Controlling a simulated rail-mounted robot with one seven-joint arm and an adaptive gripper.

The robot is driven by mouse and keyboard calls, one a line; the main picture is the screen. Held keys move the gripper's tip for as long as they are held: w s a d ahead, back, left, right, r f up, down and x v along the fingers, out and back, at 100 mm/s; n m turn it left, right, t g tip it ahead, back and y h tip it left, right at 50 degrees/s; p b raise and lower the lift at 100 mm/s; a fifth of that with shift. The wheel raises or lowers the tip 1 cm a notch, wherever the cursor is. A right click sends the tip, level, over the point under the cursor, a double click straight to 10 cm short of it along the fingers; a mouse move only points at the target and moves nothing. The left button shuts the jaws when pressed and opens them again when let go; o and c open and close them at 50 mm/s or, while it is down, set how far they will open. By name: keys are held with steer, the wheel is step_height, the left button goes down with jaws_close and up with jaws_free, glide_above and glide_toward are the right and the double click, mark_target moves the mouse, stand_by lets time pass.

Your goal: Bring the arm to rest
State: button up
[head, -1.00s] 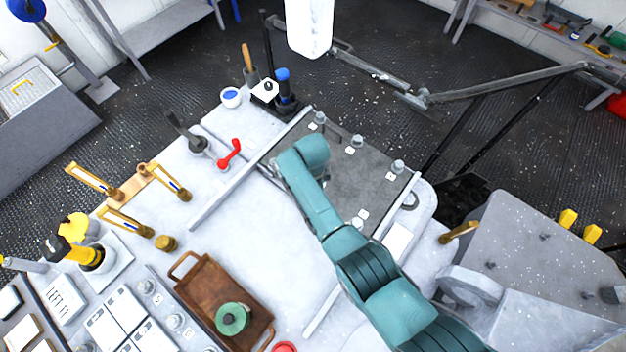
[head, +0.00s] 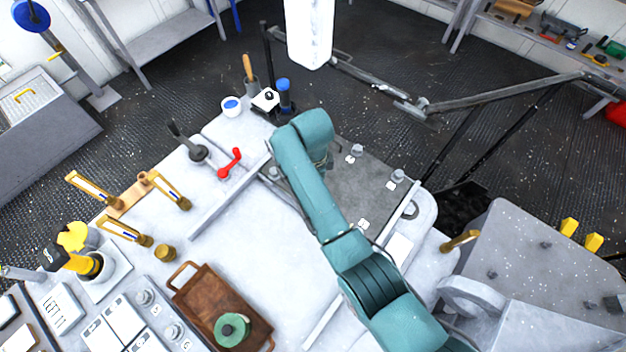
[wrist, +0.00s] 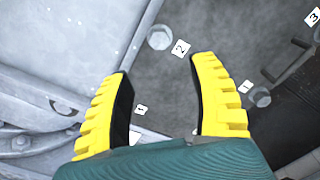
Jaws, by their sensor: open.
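My teal arm (head: 318,200) reaches from the lower right over the dark plate with bolts (head: 375,185). In the head view my gripper is hidden beneath the arm's bent end. In the wrist view my gripper (wrist: 165,98) shows two yellow fingers with dark inner pads, spread apart with nothing between them. Below the fingers are the dark plate (wrist: 225,30), a bolt (wrist: 160,37) by the label 2, and a smaller bolt (wrist: 261,96) by a label 1. I cannot tell the exact height of the fingers above the plate.
A brown tray (head: 192,296) with a green round object (head: 232,329) sits at the front. A red handle (head: 230,163), a black lever (head: 192,146) and brass-coloured fittings (head: 168,190) stand left.

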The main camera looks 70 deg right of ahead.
steer(key=shift+r, duration=0.3)
stand_by(0.4)
steer(key=w+a+r+n+t, duration=0.2)
steer(key=w+a+r+n, duration=0.15)
steer(key=w+a, duration=0.9)
steer(key=w+a+r+n+t+h, duration=0.1)
steer(key=w+a+r+n+t, duration=0.65)
steer(key=w+a+r, duration=0.35)
steer(key=s+a+r+n+t, duration=0.1)
steer(key=a+r+n+t, duration=0.15)
steer(key=r, duration=0.45)
steer(key=s+a+r+n+t, duration=0.1)
steer(key=a+r+n+t, duration=0.1)
steer(key=r+n, duration=0.35)
steer(key=s+a+r+n+t, duration=0.1)
steer(key=s+r+n+t, duration=0.3)
steer(key=r, duration=0.6)
steer(key=s+r+n+t, duration=0.4)
steer(key=s+r+n, duration=0.2)
steer(key=r, duration=0.4)
steer(key=shift+s+a+n, duration=0.15)
steer(key=shift+a+n, duration=0.25)
steer(key=shift+n, duration=0.5)
